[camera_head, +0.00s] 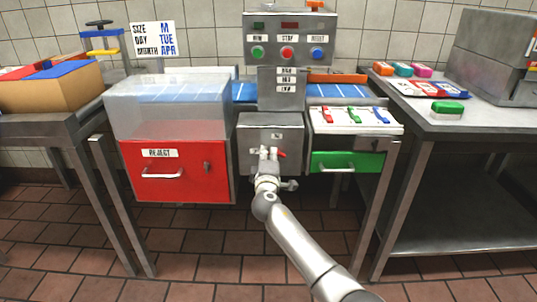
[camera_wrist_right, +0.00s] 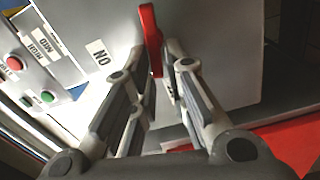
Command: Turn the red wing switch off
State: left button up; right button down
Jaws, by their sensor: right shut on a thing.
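The red wing switch (camera_head: 282,154) sits on the front of the grey metal box (camera_head: 285,126) at the middle of the machine. In the right wrist view the red wing (camera_wrist_right: 150,28) sticks up between my right fingertips, with its lower part between them. My right gripper (camera_head: 269,153) is shut on it; it also shows in the right wrist view (camera_wrist_right: 160,62). An "ON" label (camera_wrist_right: 99,53) lies to the left of the wing there. Another label is mostly hidden by a finger. My left gripper is not in view.
A red reject drawer (camera_head: 190,186) is left of the grey box, under a clear bin (camera_head: 165,112). A green drawer (camera_head: 346,161) and a white tray with small coloured levers (camera_head: 356,128) are to the right. A button panel (camera_head: 289,27) stands above. Side tables flank the machine.

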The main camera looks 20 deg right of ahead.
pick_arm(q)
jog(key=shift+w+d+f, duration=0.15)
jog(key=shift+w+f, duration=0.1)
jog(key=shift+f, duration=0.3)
pick_arm(e)
jog(key=shift+f+n, duration=0.4)
jog(key=shift+n, duration=0.6)
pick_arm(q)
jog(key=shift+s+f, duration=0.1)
pick_arm(e)
jog(key=c, duration=1.6)
grip_release()
jog(key=shift+o, duration=0.2)
jog(key=shift+r, duration=0.1)
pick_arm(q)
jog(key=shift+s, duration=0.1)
pick_arm(e)
jog(key=shift+s, duration=0.1)
jog(key=v, duration=1.2)
